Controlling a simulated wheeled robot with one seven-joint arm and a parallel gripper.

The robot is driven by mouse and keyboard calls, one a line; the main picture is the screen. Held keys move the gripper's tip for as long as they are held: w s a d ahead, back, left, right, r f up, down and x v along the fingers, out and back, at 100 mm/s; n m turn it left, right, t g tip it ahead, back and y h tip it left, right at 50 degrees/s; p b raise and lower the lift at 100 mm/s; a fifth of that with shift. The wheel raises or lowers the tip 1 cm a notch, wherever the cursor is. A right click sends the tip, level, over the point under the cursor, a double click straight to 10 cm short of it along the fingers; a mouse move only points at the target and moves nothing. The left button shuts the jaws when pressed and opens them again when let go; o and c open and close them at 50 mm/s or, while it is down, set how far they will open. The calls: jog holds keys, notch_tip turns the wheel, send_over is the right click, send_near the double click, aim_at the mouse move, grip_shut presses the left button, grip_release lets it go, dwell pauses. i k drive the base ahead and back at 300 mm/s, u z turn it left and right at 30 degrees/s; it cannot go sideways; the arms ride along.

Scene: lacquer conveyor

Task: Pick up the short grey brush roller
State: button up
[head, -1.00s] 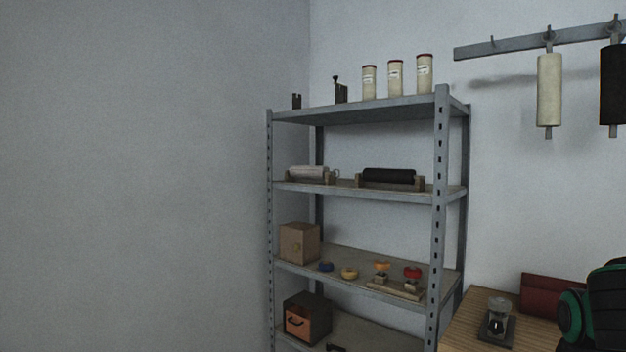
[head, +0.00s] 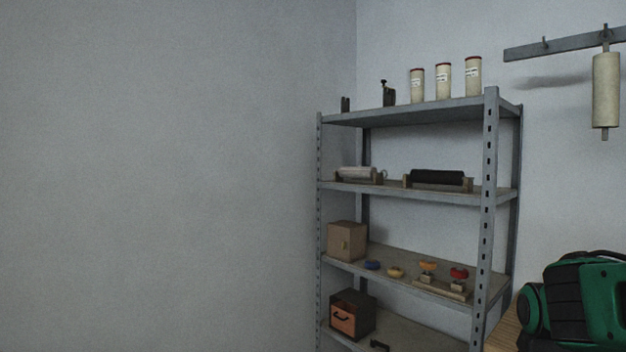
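A short pale grey roller (head: 358,173) lies on its side on the second shelf from the top of the metal rack, at the left, on a small wooden cradle. It is too small to tell whether its surface is brush. A longer black roller (head: 437,177) lies on a wooden cradle to its right, on the same shelf. A green and black part of my arm shows at the lower right. My gripper's fingers are not in view, and nothing touches the grey roller.
The grey rack (head: 491,200) has a front post right of the rollers. Cream canisters (head: 444,82) stand on top. Lower shelves hold a wooden box (head: 347,241), small coloured items and a dark drawer box (head: 352,314). A cream roller (head: 606,90) hangs from a wall rail.

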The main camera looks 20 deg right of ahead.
aim_at(344, 172)
jog(key=u, duration=1.45)
jog(key=i, duration=2.1)
jog(key=z, duration=2.45)
jog(key=i, duration=0.1)
jog(key=z, duration=1)
